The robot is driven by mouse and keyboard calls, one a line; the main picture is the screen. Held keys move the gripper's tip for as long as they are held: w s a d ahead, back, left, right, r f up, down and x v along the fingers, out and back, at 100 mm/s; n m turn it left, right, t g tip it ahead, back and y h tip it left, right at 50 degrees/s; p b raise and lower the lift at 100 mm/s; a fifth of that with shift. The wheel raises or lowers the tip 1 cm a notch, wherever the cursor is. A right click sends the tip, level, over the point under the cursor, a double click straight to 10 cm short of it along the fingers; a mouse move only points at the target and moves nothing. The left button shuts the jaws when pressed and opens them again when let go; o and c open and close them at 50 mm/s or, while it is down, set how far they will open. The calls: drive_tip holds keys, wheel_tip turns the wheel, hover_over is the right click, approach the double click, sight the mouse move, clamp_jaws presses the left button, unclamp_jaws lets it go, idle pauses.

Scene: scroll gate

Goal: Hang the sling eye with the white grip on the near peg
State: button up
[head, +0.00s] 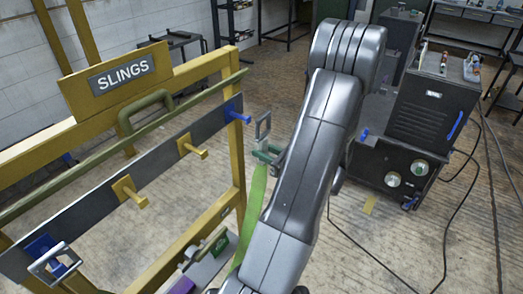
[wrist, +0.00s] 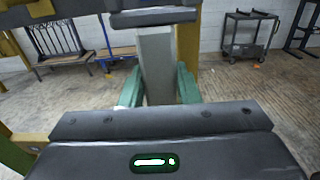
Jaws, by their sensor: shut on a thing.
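My gripper (head: 268,155) has green fingers. They are shut on the pale grip of a sling eye (head: 263,126), a grey metal loop that stands upright above them. A green strap (head: 254,205) hangs below. In the wrist view the pale grip (wrist: 157,68) sits between both fingers (wrist: 158,90). The held eye is right of the far blue peg (head: 237,112) and appears apart from it. At the near end of the rack, the near blue peg (head: 42,246) has another grey metal loop (head: 55,262) at it. My arm hides part of the gripper.
The yellow rack (head: 225,65) has a SLINGS sign, a green rail (head: 95,150) and two yellow pegs (head: 190,147) between the blue ones. Small items lie on a low shelf (head: 207,268). A dark cabinet (head: 432,105) stands right, with cables on the floor.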

drive_tip(key=shift+v, duration=1.95)
